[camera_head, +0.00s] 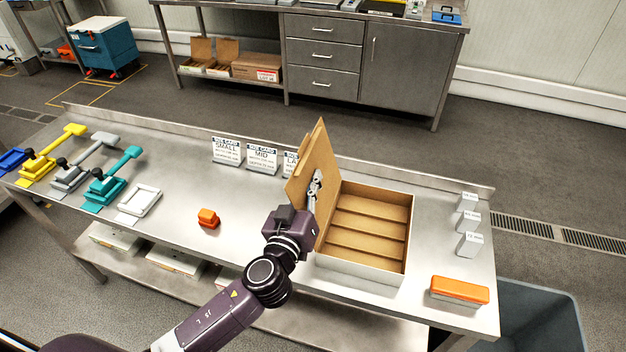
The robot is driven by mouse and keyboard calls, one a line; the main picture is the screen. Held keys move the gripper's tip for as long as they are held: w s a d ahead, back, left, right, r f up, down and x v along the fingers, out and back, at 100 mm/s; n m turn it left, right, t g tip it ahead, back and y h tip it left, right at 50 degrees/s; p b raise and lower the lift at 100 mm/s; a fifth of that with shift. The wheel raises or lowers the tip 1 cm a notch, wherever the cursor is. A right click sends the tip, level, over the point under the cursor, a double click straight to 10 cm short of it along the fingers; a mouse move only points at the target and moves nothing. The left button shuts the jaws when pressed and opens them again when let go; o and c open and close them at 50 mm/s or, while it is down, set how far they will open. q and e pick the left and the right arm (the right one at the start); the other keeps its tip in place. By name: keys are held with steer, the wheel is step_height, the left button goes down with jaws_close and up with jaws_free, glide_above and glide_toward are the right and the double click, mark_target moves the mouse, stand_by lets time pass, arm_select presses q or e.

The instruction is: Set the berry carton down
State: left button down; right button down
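An open carton (362,266) with a white outer front wall and a brown inside sits on the steel table, right of centre. Brown dividers split it into several long, empty rows. Its brown lid flap (318,150) stands up at the left side, tilted. No berry marking is readable, so I cannot tell whether this is the berry carton. My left gripper (314,188) is at the flap, its grey fingers overlapping it in the picture. The purple wrist partly hides the gripper; I cannot tell whether the fingers touch or hold the flap. My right gripper is out of view.
An orange-topped box (460,290) lies at the table's right front, near a grey bin (545,310). Small white cards (468,244) stand behind it. A small orange block (208,218), size cards (262,160) and coloured lever tools (110,185) are left. Table space around the block is clear.

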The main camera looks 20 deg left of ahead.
arm_select(q)
steer(key=shift+f+b, duration=0.2)
steer(key=shift+b, duration=0.1)
steer(key=c, duration=2.2)
jaws_free()
steer(key=shift+r, duration=0.1)
steer(key=shift+o, duration=0.2)
steer(key=shift+r, duration=0.1)
